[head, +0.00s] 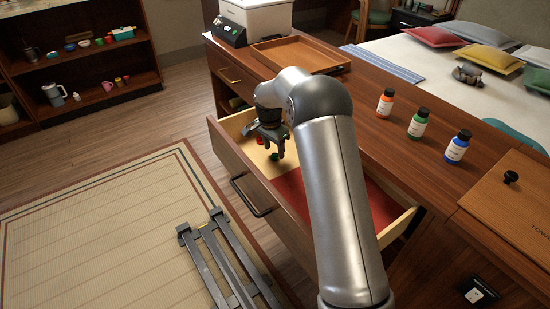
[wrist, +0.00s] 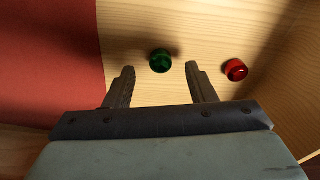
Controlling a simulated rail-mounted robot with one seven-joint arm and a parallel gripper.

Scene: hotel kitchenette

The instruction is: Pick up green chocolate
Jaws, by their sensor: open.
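The green chocolate (wrist: 160,60) lies on the bare wooden floor of the open drawer, between and just ahead of my fingertips in the wrist view. It also shows below my gripper in the head view (head: 274,157). My gripper (wrist: 160,72) is open and empty, pointing down into the drawer (head: 226,152). In the head view my gripper (head: 272,150) is low inside the drawer. I cannot tell the exact height left between the fingertips and the chocolate.
A red chocolate (wrist: 235,70) lies just right of my right finger, near the drawer wall. A red liner (wrist: 50,60) covers the other part of the drawer floor. Orange (head: 385,103), green (head: 418,123) and blue (head: 458,146) bottles stand on the counter beside my arm.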

